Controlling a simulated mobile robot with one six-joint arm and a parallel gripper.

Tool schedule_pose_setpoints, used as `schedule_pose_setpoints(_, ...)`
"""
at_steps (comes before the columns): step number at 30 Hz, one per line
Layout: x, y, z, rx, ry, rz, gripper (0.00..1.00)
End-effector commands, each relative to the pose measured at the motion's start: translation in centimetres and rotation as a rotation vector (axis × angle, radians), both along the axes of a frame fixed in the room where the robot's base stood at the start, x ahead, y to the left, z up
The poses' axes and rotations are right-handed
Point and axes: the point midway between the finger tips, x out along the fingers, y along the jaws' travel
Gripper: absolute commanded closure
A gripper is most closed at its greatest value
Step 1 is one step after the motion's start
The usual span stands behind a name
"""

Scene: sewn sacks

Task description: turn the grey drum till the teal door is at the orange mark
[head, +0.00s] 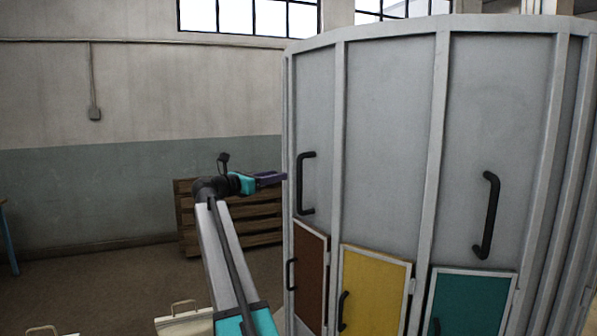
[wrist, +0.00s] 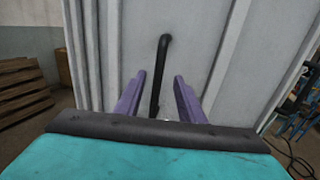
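The grey drum (head: 390,130) stands tall on the right of the head view, with several upright ribs. Its low doors are brown (head: 310,277), yellow (head: 374,290) and teal (head: 472,302); the teal one is rightmost, cut by the lower edge. Black handles show on the left panel (head: 300,185) and the right panel (head: 490,212). My gripper (head: 284,177) is at the drum's left edge. In the wrist view its purple fingers (wrist: 159,75) are apart, with a black handle (wrist: 163,50) between them and gaps beside it. I cannot tell which handle this is. No orange mark shows.
A wooden slatted stack (head: 255,222) stands against the back wall, behind my arm. Pale objects with handles (head: 185,322) are at the bottom, left of my arm. Dark cables (wrist: 292,160) lie on the floor at right in the wrist view. The floor at left is mostly clear.

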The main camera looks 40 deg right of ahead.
Motion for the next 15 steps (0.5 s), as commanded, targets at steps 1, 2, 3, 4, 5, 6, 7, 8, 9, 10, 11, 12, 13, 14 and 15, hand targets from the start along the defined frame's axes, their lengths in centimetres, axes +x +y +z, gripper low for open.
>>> schedule_pose_setpoints(1, 0.0, -0.7, 0.2, 0.0, 0.0, -0.001, 0.64)
schedule_pose_setpoints(2, 0.0, -1.0, 0.2, 0.0, 0.001, -0.001, 0.64)
schedule_pose_setpoints(3, 0.0, -1.6, 0.2, 0.0, 0.001, -0.001, 0.64)
schedule_pose_setpoints(4, 0.0, -2.0, 0.2, 0.0, 0.001, -0.001, 0.64)
schedule_pose_setpoints(5, 0.0, -2.4, 0.2, 0.0, 0.001, -0.001, 0.64)
schedule_pose_setpoints(6, 0.0, -3.0, 0.2, 0.0, 0.001, -0.001, 0.64)
schedule_pose_setpoints(7, 0.0, -3.4, 0.2, 0.0, 0.002, -0.001, 0.64)
schedule_pose_setpoints(8, 0.0, -3.8, 0.2, 0.0, 0.001, -0.001, 0.64)
schedule_pose_setpoints(9, 0.0, -4.4, 0.2, 0.0, 0.001, 0.0, 0.64)
schedule_pose_setpoints(10, -0.1, -4.9, 0.2, 0.0, 0.001, -0.001, 0.64)
schedule_pose_setpoints(11, -0.1, -5.3, 0.2, 0.0, 0.001, -0.001, 0.64)
schedule_pose_setpoints(12, -0.1, -5.8, 0.2, 0.001, 0.0, -0.001, 0.64)
schedule_pose_setpoints(13, -0.1, -6.2, 0.2, 0.001, 0.0, 0.0, 0.64)
schedule_pose_setpoints(14, -0.1, -6.7, 0.2, 0.001, 0.0, 0.0, 0.64)
schedule_pose_setpoints(15, -0.1, -7.3, 0.3, 0.001, 0.0, 0.0, 0.64)
